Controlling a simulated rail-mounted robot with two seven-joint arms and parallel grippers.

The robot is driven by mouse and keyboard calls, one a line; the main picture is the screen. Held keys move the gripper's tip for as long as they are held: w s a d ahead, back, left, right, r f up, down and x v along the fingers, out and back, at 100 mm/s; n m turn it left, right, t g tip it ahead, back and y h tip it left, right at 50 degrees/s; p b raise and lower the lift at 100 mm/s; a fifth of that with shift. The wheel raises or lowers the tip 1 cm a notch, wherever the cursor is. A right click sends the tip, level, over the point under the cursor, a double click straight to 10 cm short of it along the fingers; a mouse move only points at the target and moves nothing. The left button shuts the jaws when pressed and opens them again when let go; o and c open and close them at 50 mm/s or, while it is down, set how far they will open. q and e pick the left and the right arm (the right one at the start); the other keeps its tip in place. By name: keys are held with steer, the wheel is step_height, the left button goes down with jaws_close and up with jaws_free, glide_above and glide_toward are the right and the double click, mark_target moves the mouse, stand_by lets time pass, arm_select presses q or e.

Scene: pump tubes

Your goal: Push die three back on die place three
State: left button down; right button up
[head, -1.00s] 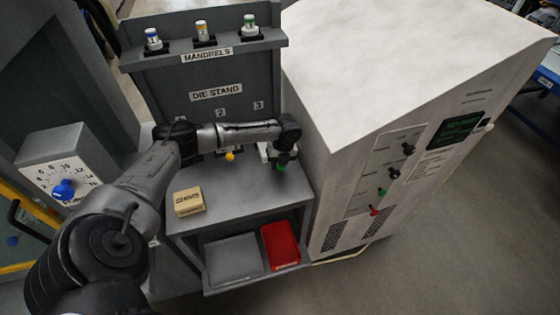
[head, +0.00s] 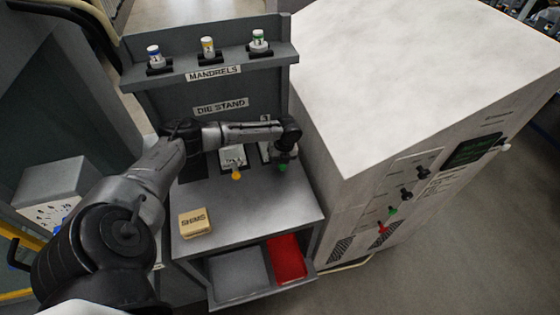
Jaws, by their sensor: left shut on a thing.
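Die three shows as a green knob (head: 283,168) with a pale part beside it, at the right end of the die stand (head: 221,106). My left gripper (head: 284,157) is over it, shut on it, with the fingers mostly hidden by my wrist. The place label for three and the slot behind the die are hidden by my arm, so I cannot tell whether the die is fully seated. Another die with a yellow knob (head: 236,176) stands to its left. My right gripper is not in view.
A tan shims box (head: 195,222) lies on the grey bench top, left of centre. A red bin (head: 288,259) and a grey bin (head: 240,274) sit below. Several mandrels stand on the upper shelf (head: 270,57). A large white cabinet (head: 390,75) closes off the right side.

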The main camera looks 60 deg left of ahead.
arm_select(q)
steer(key=shift+a, duration=0.2)
steer(key=c, duration=0.9)
jaws_free()
steer(key=r, duration=0.4)
steer(key=w+r, duration=0.1)
steer(key=r, duration=0.4)
steer(key=w+r+p, duration=0.1)
steer(key=r, duration=0.3)
steer(key=shift+w+d+r, duration=0.15)
steer(key=shift+d+r, duration=0.2)
steer(key=shift+d, duration=0.05)
